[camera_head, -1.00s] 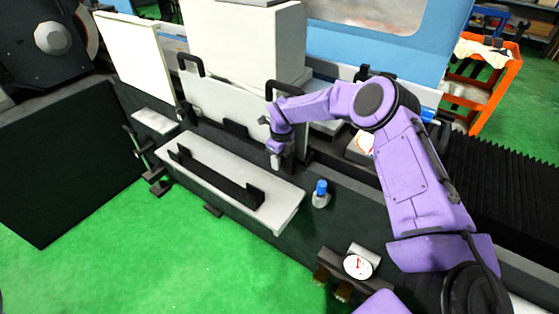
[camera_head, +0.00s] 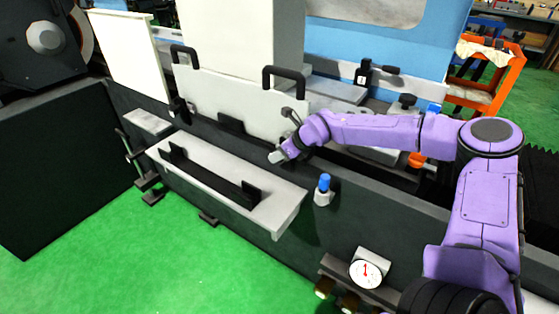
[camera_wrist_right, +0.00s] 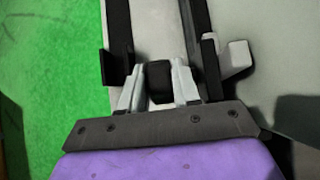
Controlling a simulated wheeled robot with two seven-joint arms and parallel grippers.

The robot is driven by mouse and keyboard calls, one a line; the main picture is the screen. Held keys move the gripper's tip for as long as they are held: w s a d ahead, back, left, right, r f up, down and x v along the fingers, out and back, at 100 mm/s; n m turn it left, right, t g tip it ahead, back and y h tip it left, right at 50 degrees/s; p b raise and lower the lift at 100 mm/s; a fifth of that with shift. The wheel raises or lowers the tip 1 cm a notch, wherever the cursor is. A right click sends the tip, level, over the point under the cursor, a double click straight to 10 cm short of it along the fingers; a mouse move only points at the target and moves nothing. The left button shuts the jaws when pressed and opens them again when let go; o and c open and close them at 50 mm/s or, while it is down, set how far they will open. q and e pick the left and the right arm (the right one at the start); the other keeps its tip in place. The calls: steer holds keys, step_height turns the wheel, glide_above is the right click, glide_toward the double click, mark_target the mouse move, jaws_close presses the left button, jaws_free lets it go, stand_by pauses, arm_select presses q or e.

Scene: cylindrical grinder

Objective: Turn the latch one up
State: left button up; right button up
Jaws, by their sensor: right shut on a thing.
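My right gripper (camera_head: 276,156) is at the lower right corner of the light grey panel (camera_head: 222,98), just above the white ledge. In the right wrist view its two light grey fingers (camera_wrist_right: 159,88) are shut on a dark block, which I take to be the latch (camera_wrist_right: 160,76). The hand hides this latch in the head view. Another dark latch (camera_head: 180,107) shows at the panel's left side. My left gripper is not in view.
The white ledge (camera_head: 283,208) with a black rail (camera_head: 210,178) runs below the panel. A blue-topped knob (camera_head: 324,184) and a dial gauge (camera_head: 366,273) are on the machine's front. Black handles (camera_head: 284,72) stand on the panel's top edge. Green floor in front is clear.

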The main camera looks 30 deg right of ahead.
steer(key=shift+t+b, duration=0.3)
steer(key=shift+b, duration=0.05)
steer(key=shift+r, duration=0.1)
steer(key=o, duration=0.7)
steer(key=shift+w, duration=0.1)
steer(key=v, duration=1)
steer(key=shift+d+r, duration=0.1)
steer(key=shift+d, duration=0.05)
